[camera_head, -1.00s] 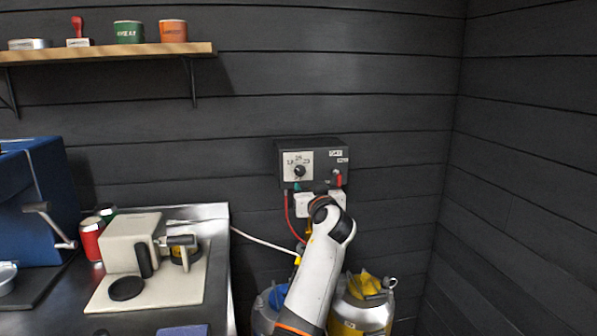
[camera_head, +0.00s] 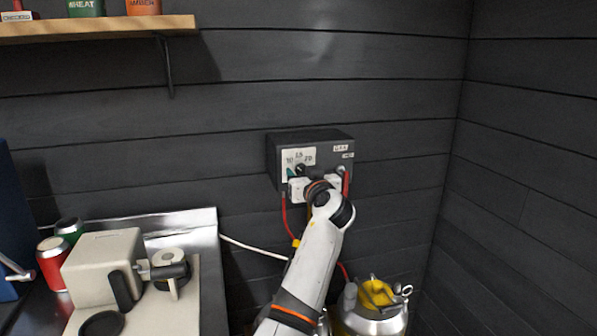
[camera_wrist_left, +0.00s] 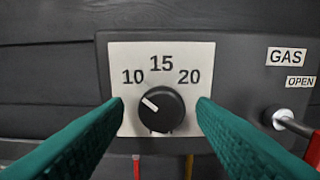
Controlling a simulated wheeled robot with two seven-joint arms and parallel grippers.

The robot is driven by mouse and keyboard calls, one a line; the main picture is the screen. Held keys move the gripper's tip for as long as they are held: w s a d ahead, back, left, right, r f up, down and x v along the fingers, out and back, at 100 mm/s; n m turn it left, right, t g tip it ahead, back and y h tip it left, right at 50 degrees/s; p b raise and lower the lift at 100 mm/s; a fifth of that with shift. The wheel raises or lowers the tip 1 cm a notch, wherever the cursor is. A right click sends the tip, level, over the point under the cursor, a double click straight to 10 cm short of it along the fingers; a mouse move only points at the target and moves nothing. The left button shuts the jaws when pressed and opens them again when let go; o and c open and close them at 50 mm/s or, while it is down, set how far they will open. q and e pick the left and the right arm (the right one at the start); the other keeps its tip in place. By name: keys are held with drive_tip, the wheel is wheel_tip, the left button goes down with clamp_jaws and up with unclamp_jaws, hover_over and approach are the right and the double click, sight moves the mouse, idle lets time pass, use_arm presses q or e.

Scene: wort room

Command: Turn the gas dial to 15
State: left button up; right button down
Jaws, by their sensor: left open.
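The gas dial (camera_wrist_left: 161,109) is a round black knob on a white plate (camera_wrist_left: 185,60) marked 10, 15 and 20. Its white pointer line is turned to the upper left, toward 10. The plate is on the dark gas box (camera_head: 320,143) on the wall. My left gripper (camera_wrist_left: 160,103) is open, with one teal finger on each side of the dial and a visible gap on both sides. In the head view my left gripper (camera_head: 301,172) is at the box front, partly hidden by my wrist. My right gripper is not in view.
A red-handled lever (camera_head: 346,181) with an OPEN label is on the box's right. Hoses hang below. A metal keg with a yellow top (camera_head: 375,295) stands below right. A metal counter (camera_head: 205,250) with a beige device (camera_head: 103,265) is at left, a shelf (camera_head: 95,27) above.

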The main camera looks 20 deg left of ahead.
use_arm(q)
drive_tip(key=shift+s+d+r, duration=0.1)
drive_tip(key=shift+d, duration=0.1)
drive_tip(key=shift+c, duration=0.4)
drive_tip(key=c, duration=0.9)
drive_tip(key=shift+o, duration=0.2)
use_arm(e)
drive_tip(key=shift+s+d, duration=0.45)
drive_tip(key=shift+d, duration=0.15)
